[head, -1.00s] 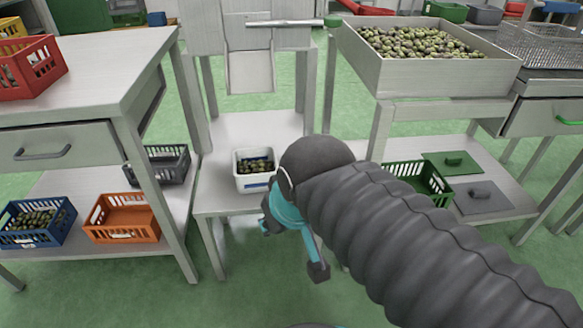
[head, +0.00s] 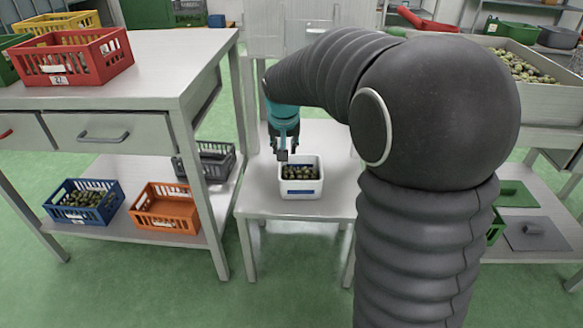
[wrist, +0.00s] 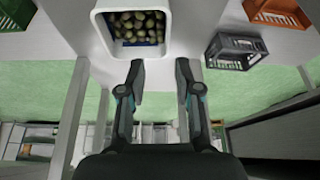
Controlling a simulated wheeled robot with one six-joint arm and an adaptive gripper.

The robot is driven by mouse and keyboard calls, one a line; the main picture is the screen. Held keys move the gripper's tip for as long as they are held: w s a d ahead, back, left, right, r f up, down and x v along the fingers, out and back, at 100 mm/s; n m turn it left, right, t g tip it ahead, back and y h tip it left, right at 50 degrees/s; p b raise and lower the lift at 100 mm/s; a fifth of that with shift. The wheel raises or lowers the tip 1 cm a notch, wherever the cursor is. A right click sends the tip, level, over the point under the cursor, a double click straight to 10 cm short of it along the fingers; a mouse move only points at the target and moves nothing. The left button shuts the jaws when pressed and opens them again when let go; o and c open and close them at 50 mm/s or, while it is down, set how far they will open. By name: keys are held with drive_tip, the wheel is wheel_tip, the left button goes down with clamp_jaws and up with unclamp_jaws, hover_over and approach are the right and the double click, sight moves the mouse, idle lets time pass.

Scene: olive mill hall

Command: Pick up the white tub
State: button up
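The white tub (head: 301,188) stands upright on a low metal stand (head: 258,207) and holds green and dark olives. A blue label is on its front. My gripper (head: 283,150) is above and just behind the tub's left rear part in the head view, apart from it. In the wrist view the tub (wrist: 168,38) is at the top, beyond the fingertips. My gripper's fingers (wrist: 160,68) are spread with nothing between them, and the tub's near rim lies just ahead of them.
A table at left bears a red crate (head: 76,57). Its lower shelf holds a blue crate of olives (head: 84,201), an orange crate (head: 166,208) and a grey crate (head: 205,160). A steel tray of olives (head: 550,90) is at right. Open green floor lies in front.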

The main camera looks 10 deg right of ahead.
drive_tip(key=w+x, duration=0.1)
drive_tip(key=x, duration=0.3)
drive_tip(key=w+x, duration=0.1)
drive_tip(key=x, duration=0.4)
drive_tip(key=w+a+r+x, duration=0.1)
drive_tip(key=x, duration=0.8)
drive_tip(key=shift+s+d+f+b, duration=0.15)
drive_tip(key=shift+f+b, duration=0.15)
drive_tip(key=shift+f, duration=0.2)
drive_tip(key=shift+o, duration=0.3)
drive_tip(key=shift+f, duration=0.15)
